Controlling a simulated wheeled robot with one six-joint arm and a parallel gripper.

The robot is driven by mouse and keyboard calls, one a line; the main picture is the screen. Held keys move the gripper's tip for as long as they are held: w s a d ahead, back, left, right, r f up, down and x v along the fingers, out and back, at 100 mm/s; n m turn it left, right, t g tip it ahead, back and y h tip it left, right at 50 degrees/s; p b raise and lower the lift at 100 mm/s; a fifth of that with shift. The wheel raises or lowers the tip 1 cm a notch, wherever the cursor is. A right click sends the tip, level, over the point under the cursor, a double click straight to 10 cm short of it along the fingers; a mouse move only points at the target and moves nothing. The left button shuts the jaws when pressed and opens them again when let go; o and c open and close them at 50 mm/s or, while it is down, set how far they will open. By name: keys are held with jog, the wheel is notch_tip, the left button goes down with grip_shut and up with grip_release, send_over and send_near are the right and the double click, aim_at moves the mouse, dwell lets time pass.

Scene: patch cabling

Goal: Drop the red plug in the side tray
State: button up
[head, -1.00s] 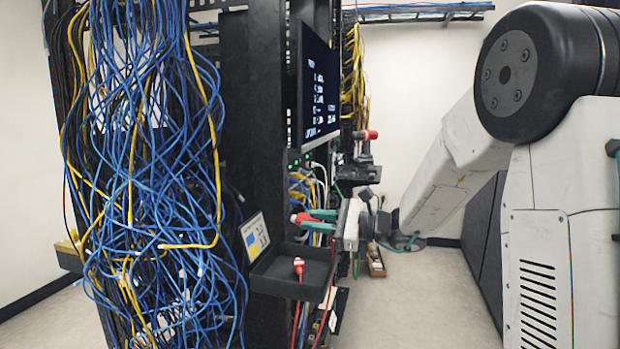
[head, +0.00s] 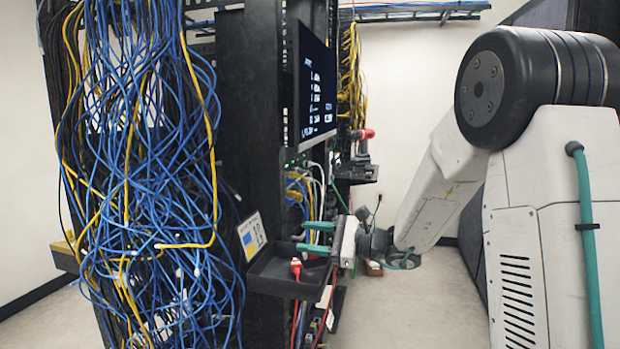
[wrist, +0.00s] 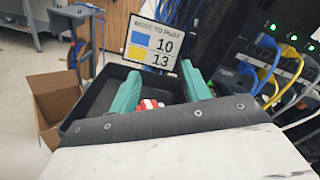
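The side tray (head: 270,287) is a shallow black tray on the rack's side; it also shows in the wrist view (wrist: 98,92). My gripper (head: 316,238) has green fingers, spread apart, just above the tray's right part. In the wrist view the fingers (wrist: 160,95) stand wide apart. A red and white plug (wrist: 150,104) shows low between them, partly hidden by the gripper body, and apart from both fingers. In the head view a red plug (head: 296,266) shows at the tray's front, with a red cable below it.
A sign (head: 252,236) with 10 and 13 stands behind the tray. A cardboard box (wrist: 55,100) is on the floor beyond. Blue and yellow cables (head: 150,150) hang at the left. Switch ports and cables (wrist: 275,60) lie close to the gripper's right.

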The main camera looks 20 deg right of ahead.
jog(key=v, duration=0.7)
jog(key=shift+s+d, duration=0.25)
jog(key=shift+d, duration=0.05)
jog(key=shift+f, duration=0.1)
jog(key=s+a+f+n+g+h, duration=0.2)
jog(key=s+a+n+g, duration=0.25)
jog(key=s, duration=0.35)
jog(key=s+a+f+n+g+h, duration=0.25)
jog(key=s+n+g, duration=0.3)
jog(key=s, duration=0.35)
jog(key=s+r+n+h, duration=0.2)
jog(key=s+n+h, duration=0.2)
jog(key=s, duration=0.3)
jog(key=s+d+r+n+h, duration=0.1)
jog(key=s+r+n+h, duration=0.1)
jog(key=s+n+h, duration=0.3)
jog(key=shift+s+d+t+h, duration=0.25)
jog(key=shift+s+t+h, duration=0.25)
jog(key=shift+s, duration=0.9)
